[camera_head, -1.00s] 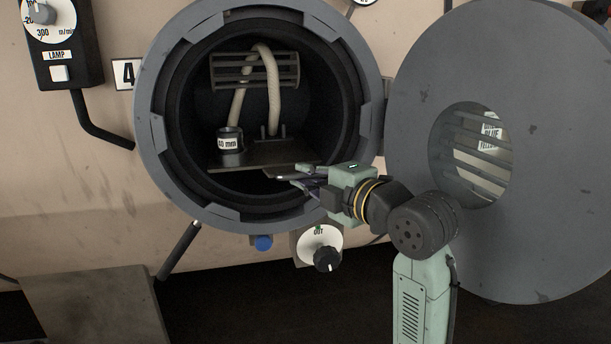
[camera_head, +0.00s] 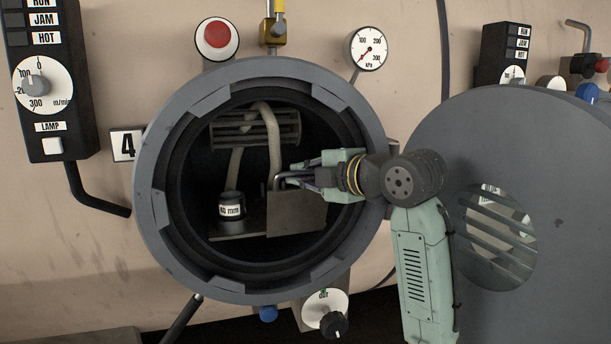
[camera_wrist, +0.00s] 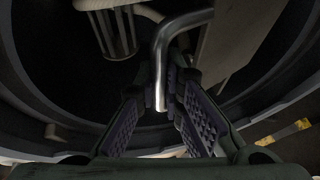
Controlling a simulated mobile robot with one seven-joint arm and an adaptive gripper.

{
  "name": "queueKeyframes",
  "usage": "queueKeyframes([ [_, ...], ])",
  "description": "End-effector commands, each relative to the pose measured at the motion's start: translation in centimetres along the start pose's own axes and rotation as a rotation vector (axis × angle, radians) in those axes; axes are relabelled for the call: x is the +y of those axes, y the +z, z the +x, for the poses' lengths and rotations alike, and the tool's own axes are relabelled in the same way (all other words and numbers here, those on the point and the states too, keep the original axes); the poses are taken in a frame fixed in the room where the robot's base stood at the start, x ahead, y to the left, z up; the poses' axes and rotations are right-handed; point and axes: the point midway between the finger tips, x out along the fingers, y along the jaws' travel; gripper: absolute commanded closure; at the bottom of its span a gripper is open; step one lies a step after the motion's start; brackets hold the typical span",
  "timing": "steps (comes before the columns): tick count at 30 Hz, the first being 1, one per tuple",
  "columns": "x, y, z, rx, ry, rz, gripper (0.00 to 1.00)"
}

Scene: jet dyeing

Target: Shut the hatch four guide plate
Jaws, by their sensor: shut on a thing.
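The hatch four port (camera_head: 160,200), beside the "4" label (camera_head: 126,145), is an open round opening. Inside it the guide plate (camera_head: 297,215) is a flat dark metal plate, standing roughly upright at the right. My gripper (camera_head: 284,178) reaches in from the right and is at the plate's top edge. In the wrist view my gripper (camera_wrist: 170,98) is shut on a bent metal handle (camera_wrist: 161,65), with a pale plate surface (camera_wrist: 224,40) beside it. The handle's far end and the plate's hinge are hard to make out.
A pale rope (camera_head: 273,150) hangs over a slatted bar (camera_head: 228,130) inside. A ring marked in mm (camera_head: 232,206) stands on the floor plate (camera_head: 235,226) at the left. The big round hatch door (camera_head: 440,130) is swung open at the right, close to my arm. An OUT knob (camera_head: 332,322) sits below.

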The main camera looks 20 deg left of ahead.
Motion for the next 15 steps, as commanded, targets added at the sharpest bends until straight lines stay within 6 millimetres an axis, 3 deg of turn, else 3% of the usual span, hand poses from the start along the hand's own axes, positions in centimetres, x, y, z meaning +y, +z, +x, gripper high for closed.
queueKeyframes([
  [1, 1.2, 0.0, 0.1, -0.001, -0.035, 0.011, 1.00],
  [15, 2.2, 1.5, 3.5, -0.002, -0.292, 0.120, 1.00],
])
